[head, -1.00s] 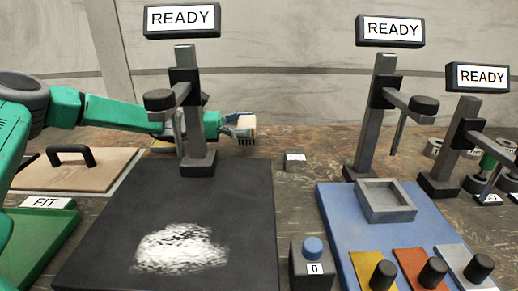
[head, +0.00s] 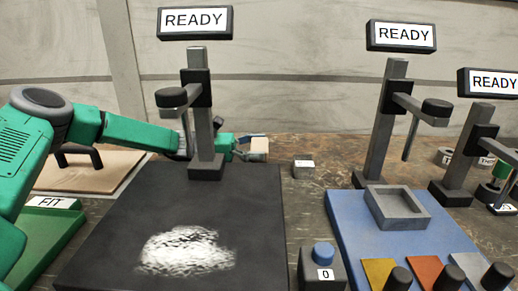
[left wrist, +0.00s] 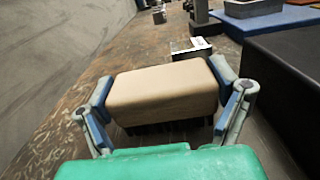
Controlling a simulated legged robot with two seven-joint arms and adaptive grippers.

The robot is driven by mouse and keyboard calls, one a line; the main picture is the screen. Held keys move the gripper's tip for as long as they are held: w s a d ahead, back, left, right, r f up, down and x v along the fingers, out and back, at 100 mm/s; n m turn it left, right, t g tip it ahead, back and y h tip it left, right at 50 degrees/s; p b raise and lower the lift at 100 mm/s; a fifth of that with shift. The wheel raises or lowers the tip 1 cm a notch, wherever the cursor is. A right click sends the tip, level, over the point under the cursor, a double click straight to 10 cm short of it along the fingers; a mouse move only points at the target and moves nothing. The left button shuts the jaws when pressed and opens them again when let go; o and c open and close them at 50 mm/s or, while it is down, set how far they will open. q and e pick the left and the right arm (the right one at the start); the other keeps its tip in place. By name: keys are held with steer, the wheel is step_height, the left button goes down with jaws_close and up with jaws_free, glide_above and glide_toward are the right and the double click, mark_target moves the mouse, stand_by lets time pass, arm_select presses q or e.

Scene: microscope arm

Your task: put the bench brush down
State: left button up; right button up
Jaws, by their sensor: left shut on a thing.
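The bench brush has a pale wooden block (head: 259,144) and shows behind the left microscope stand in the head view. In the left wrist view its block (left wrist: 162,88) fills the space between the fingers, with dark bristles (left wrist: 165,127) pointing down. My left gripper (head: 252,149) is shut on the brush, with one finger at each end of the block, as the left wrist view (left wrist: 165,92) shows. The brush is low over the brown bench (head: 300,195); I cannot tell whether the bristles touch it. My right gripper is out of view.
The left stand (head: 203,120) rises between the head camera and my left forearm. A black mat (head: 100,235) with a white patch (head: 187,250) lies in front. A small grey block (head: 303,169) is right of the brush. A blue board (head: 350,225) lies further right.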

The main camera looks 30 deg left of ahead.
arm_select(q)
steer(key=shift+s+d+f, duration=0.1)
steer(key=shift+d+f, duration=0.55)
steer(key=o, duration=1.1)
steer(key=shift+c, duration=0.2)
steer(key=shift+o, duration=0.8)
steer(key=shift+f, duration=0.1)
steer(key=shift+a, duration=0.25)
steer(key=shift+d+r, duration=0.1)
steer(key=shift+r, duration=0.15)
steer(key=shift+r+p, duration=0.5)
steer(key=shift+p, duration=0.15)
steer(key=p+v, duration=0.1)
steer(key=v, duration=1.1)
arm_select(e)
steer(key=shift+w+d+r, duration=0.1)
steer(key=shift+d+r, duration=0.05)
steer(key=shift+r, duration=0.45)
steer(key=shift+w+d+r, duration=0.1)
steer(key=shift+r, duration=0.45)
